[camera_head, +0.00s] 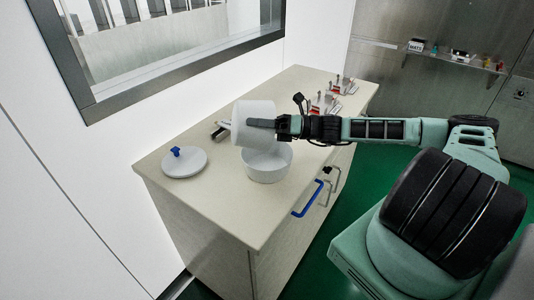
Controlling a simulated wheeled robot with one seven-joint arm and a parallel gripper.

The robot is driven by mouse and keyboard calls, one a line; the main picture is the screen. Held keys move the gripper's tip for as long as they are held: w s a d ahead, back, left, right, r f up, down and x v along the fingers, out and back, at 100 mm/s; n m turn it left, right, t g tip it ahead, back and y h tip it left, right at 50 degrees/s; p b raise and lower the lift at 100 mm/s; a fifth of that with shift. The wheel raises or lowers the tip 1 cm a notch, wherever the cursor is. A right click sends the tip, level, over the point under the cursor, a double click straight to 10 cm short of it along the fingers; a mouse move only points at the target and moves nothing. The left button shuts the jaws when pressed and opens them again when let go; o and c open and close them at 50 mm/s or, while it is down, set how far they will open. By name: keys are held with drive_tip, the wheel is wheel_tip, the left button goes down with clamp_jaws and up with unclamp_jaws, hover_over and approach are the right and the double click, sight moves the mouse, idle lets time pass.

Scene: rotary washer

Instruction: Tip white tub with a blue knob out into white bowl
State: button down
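The white tub (252,134) is a plain cylinder, held just above and slightly left of the white bowl (267,172). My gripper (262,123) is shut on the tub, with a dark finger along its near side. The tub looks tilted, but its opening and contents do not show clearly. The white bowl stands upright on the counter, and the tub hides part of its far rim. A round white lid with a blue knob (176,153) lies apart on the counter to the left. I cannot see what is inside the bowl.
The pale counter (218,205) is clear in front of the bowl and lid. Metal-and-red devices (324,103) stand at its far right end. A small dark item (220,130) lies behind the tub. A blue handle (307,200) sticks out from the cabinet front.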

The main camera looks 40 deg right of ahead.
drive_tip(key=shift+s+d+t+y+b, duration=0.3)
drive_tip(key=shift+d+y+b, duration=0.1)
drive_tip(key=shift+d+y, duration=0.15)
idle(0.4)
drive_tip(key=shift+r, duration=0.1)
